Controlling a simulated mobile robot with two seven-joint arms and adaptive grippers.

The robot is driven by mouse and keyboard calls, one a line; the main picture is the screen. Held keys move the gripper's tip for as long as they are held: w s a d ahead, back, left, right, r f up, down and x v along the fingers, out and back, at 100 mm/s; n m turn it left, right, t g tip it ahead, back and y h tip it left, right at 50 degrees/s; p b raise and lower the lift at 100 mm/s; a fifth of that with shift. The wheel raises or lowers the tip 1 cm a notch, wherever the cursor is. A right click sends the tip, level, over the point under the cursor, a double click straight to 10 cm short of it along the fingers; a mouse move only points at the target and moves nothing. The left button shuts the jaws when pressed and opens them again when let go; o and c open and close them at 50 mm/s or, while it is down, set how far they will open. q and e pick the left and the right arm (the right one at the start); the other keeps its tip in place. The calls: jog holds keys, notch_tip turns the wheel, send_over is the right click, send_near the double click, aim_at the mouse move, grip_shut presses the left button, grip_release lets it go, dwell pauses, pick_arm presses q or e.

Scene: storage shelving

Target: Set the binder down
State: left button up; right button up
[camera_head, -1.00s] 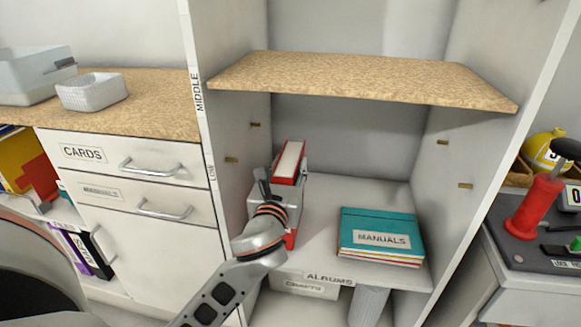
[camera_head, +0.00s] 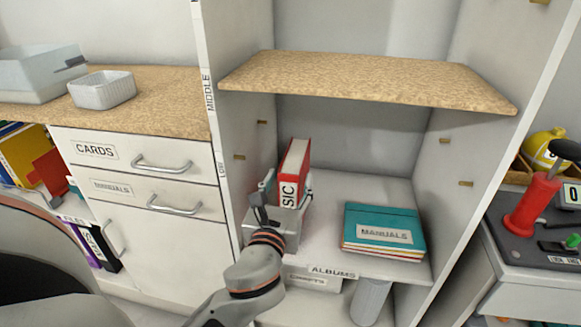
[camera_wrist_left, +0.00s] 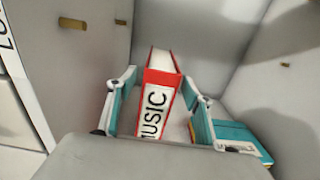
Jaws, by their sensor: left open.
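The red binder (camera_head: 293,172) with a white label stands upright on the lower shelf of the open cabinet, left of the manuals. In the left wrist view the binder (camera_wrist_left: 161,88) shows its spine label reading "MUSIC". My left gripper (camera_head: 284,190) is in front of the binder, its jaws open. In the left wrist view the fingers of my left gripper (camera_wrist_left: 158,100) stand on either side of the binder, with a gap visible on each side. The binder's lower end is hidden behind the gripper body. My right gripper is not in view.
A teal stack of manuals (camera_head: 384,231) lies on the same shelf (camera_head: 340,262) to the right. A wood-topped shelf board (camera_head: 365,80) is above. A drawer cabinet (camera_head: 140,180) stands at left. A red-handled device (camera_head: 530,205) is at right.

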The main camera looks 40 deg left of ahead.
pick_arm(q)
jog(key=v, duration=0.4)
jog(key=s+d+f+n+g+h, duration=0.1)
jog(key=s+d+f+n+h, duration=0.35)
jog(key=d+f, duration=0.2)
jog(key=s+d+f+n+g+h, duration=0.1)
jog(key=s+d+f+n+h, duration=0.3)
jog(key=d+f+n, duration=0.3)
jog(key=s+d+f+n+h, duration=0.2)
jog(key=s+d+n, duration=0.2)
jog(key=s+n, duration=0.2)
jog(key=s+d+f+n+g+h, duration=0.1)
jog(key=s+d+f+n+h, duration=0.2)
jog(key=s+n, duration=0.4)
jog(key=shift+d+f+n+g, duration=0.15)
jog(key=shift+d+n+g, duration=0.15)
jog(key=shift+d+n, duration=0.5)
